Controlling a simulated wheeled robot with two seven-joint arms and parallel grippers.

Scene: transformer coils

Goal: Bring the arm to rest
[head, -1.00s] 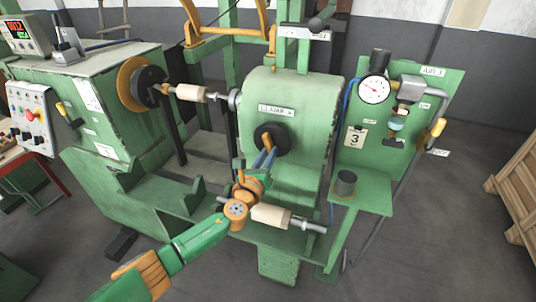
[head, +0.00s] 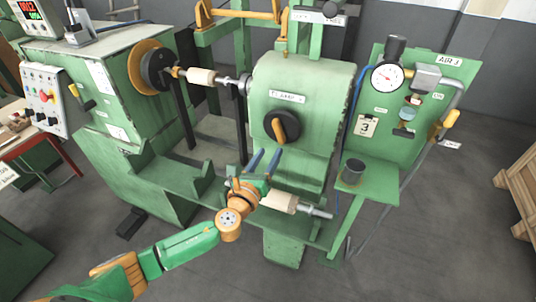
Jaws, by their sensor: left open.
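My left arm comes in from the lower left, and its gripper (head: 264,163) has two blue fingers spread apart. It is open and empty, in front of and below a black round knob with an orange handle (head: 281,126) on the green machine housing (head: 310,90). A gap shows between the fingertips and the knob. The orange wrist is in front of the lower bed, near a pale wooden roller on a metal shaft (head: 280,202), which it partly overlaps. My right gripper is not in view.
A second pale roller (head: 202,77) sits on a spindle between the left cabinet (head: 118,90) and the housing. At right, a green panel with a gauge (head: 386,77) stands above a shelf holding a dark cup (head: 353,171). Open grey floor (head: 430,240) lies at lower right.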

